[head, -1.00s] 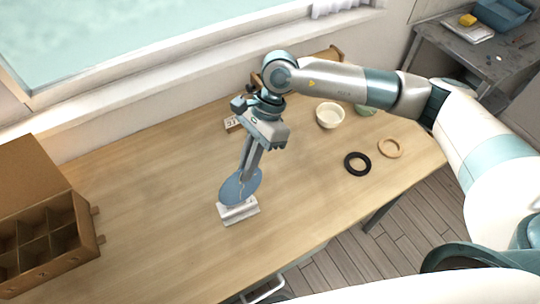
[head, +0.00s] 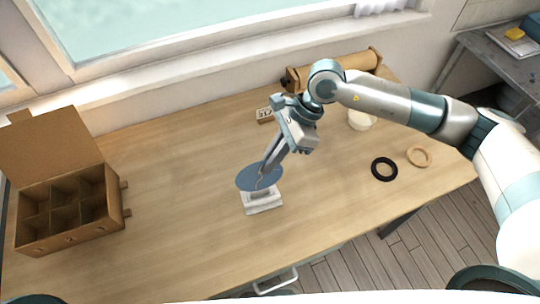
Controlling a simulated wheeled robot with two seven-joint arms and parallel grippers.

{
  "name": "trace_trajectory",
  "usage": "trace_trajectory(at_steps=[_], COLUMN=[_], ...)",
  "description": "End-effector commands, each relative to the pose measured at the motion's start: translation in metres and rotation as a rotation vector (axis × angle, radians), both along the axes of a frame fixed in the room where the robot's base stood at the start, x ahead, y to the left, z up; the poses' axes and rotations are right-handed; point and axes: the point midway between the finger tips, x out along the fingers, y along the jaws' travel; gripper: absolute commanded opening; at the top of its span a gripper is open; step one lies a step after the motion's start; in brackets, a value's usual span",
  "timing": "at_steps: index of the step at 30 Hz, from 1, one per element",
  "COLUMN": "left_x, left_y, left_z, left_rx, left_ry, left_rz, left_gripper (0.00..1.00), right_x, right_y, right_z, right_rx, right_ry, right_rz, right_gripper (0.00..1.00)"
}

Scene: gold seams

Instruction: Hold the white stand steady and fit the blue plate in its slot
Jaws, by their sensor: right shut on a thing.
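The blue plate (head: 248,180) is a round disc with a thin pale seam, seen tilted. My right gripper (head: 265,170) is shut on its upper edge. The white stand (head: 263,206) is a small block on the wooden table, right below the plate. The plate's lower edge overlaps the stand's top in the head view; I cannot tell whether it touches or sits in the slot, which is hidden. My left gripper is not in view, and no gripper shows on the stand.
An open cardboard box (head: 122,212) with compartments stands at the left. A black ring (head: 374,171), a wooden ring (head: 427,160) and a cream bowl (head: 361,122) lie to the right. A small block with markings (head: 264,115) is behind. The table around the stand is clear.

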Motion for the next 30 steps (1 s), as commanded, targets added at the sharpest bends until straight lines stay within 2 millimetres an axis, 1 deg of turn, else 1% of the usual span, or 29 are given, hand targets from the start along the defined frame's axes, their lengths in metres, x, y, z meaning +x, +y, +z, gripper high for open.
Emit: trace_trajectory(at_steps=[3,9,20,21,23,24,25,28,30], left_x=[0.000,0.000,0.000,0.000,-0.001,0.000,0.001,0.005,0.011], left_y=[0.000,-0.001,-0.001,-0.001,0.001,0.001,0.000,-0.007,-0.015], left_z=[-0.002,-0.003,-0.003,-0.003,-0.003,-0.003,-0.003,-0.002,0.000], left_rx=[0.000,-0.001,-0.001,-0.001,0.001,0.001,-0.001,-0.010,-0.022], left_ry=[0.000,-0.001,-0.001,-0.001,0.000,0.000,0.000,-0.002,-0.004], left_rz=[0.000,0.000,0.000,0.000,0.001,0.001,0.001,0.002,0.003], left_gripper=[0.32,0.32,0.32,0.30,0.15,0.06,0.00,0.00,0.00], right_x=[0.000,0.000,0.000,0.000,0.000,0.000,0.000,0.000,0.000], right_y=[0.000,0.000,0.000,0.000,0.000,0.000,0.000,0.000,0.000], right_z=[-0.009,-0.019,-0.022,-0.022,-0.022,-0.022,-0.022,-0.022,-0.022], right_rx=[0.000,0.001,0.001,0.001,0.001,0.001,0.001,0.001,0.001], right_ry=[0.000,0.000,0.000,0.000,0.000,0.000,0.000,0.000,0.000], right_rz=[0.000,0.000,0.001,0.001,0.001,0.001,0.001,0.001,0.001], right_gripper=[0.00,0.00,0.00,0.00,0.00,0.00,0.00,0.00,0.00])
